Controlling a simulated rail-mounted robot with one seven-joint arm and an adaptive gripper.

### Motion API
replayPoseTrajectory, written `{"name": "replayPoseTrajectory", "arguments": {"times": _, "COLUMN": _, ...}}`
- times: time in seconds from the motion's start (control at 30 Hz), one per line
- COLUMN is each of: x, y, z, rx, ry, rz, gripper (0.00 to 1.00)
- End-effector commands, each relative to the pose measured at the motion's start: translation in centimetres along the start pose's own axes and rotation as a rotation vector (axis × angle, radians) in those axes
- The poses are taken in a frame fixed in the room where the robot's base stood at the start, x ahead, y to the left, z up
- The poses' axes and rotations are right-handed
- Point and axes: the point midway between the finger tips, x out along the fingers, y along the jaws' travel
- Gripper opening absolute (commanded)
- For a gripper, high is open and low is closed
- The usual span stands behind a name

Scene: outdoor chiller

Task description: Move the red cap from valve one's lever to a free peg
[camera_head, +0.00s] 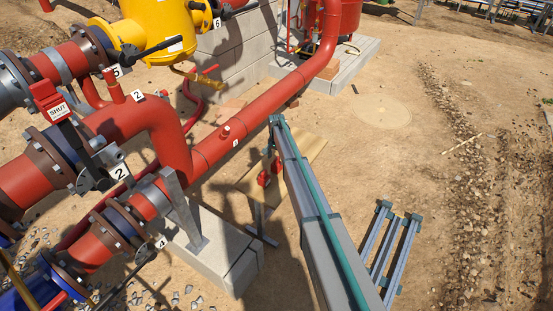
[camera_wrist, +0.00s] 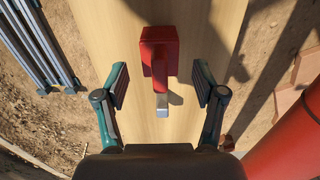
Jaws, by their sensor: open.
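In the wrist view a red block-like cap (camera_wrist: 159,52) is on a pale wooden board (camera_wrist: 100,20), with a short grey metal bar (camera_wrist: 162,104) showing at its near end. I cannot tell whether the bar is a lever or a peg. My gripper (camera_wrist: 161,84) is open, one finger on each side of the cap's near end and bar, apart from both. In the head view red parts (camera_head: 264,178) show at the board (camera_head: 311,150); the gripper itself is not clear there. Another red cap (camera_head: 47,100) marked "SHUT" sits at a valve tagged 2. No tag 1 is readable.
Red pipes (camera_head: 245,118) with numbered tags and flanges run along the left. A yellow vessel (camera_head: 165,25) stands at the back. A concrete block (camera_head: 215,255) lies below the pipes. Grey metal rails (camera_head: 395,250) lie on the right. Sandy ground farther right is open.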

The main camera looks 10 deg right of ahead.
Motion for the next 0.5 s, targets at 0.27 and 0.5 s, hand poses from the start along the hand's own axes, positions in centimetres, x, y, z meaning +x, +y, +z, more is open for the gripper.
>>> {"name": "replayPoseTrajectory", "arguments": {"times": 0.27, "x": -2.9, "y": 0.0, "z": 0.0, "rx": 0.0, "ry": 0.0, "rz": 0.0, "gripper": 0.7}}
{"name": "replayPoseTrajectory", "arguments": {"times": 0.5, "x": -5.5, "y": 0.0, "z": 0.0, "rx": 0.0, "ry": 0.001, "rz": -0.001, "gripper": 0.7}}
